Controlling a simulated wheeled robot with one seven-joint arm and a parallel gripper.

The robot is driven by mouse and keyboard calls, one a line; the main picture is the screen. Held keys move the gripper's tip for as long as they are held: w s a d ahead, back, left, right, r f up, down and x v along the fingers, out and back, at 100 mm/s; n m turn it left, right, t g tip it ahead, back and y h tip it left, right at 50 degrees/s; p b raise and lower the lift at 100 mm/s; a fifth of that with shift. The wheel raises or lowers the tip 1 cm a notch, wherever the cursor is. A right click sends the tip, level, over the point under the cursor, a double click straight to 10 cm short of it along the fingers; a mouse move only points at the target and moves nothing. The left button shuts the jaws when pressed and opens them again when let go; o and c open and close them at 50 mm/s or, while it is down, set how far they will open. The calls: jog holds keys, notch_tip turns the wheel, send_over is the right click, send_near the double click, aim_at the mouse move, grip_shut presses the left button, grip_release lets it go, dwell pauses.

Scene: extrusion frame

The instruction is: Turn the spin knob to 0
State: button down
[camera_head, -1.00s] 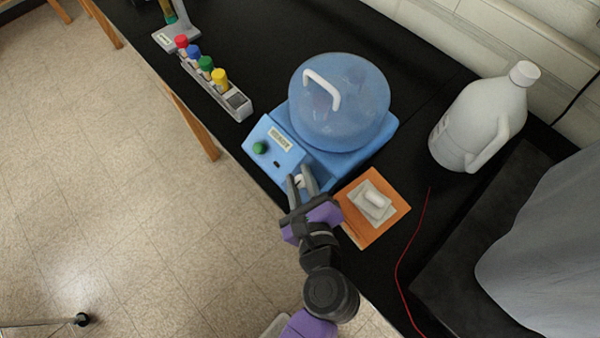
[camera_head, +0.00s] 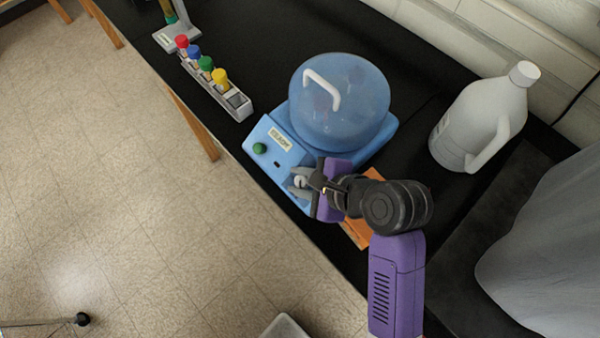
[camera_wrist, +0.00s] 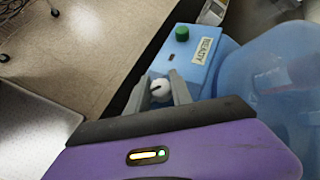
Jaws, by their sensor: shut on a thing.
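The blue spin machine (camera_head: 262,135) stands on the black bench, with a clear blue domed lid (camera_head: 350,115) on top. Its sloped front panel has a green knob (camera_head: 259,148), a READY label and, at the near end, the white spin knob (camera_head: 299,182). In the wrist view the white knob (camera_wrist: 159,88) shows a dark pointer line and sits between my fingers. My gripper (camera_head: 299,183) is shut on this knob from the right side; in the wrist view the fingers (camera_wrist: 162,90) lie on both sides of it. Any scale marks around the knob are too small to read.
A rack (camera_head: 238,103) of tubes with coloured caps stands at the left. A white jug (camera_head: 480,120) is at the right. An orange mat (camera_head: 357,233) lies partly hidden under my arm. A grey draped thing (camera_head: 550,240) is at the far right.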

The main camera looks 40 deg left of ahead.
jog(key=n+g+h, duration=0.2)
jog(key=n+h, duration=0.1)
jog(key=shift+s+a+n+g, duration=0.1)
jog(key=shift+s+n+g, duration=0.05)
jog(key=shift+n+g, duration=0.25)
jog(key=shift+h, duration=0.3)
jog(key=c, duration=1.1)
grip_release()
jog(key=shift+c, duration=0.2)
jog(key=shift+b+v, duration=0.55)
jog(key=shift+v, duration=3.3)
jog(key=shift+f, duration=0.1)
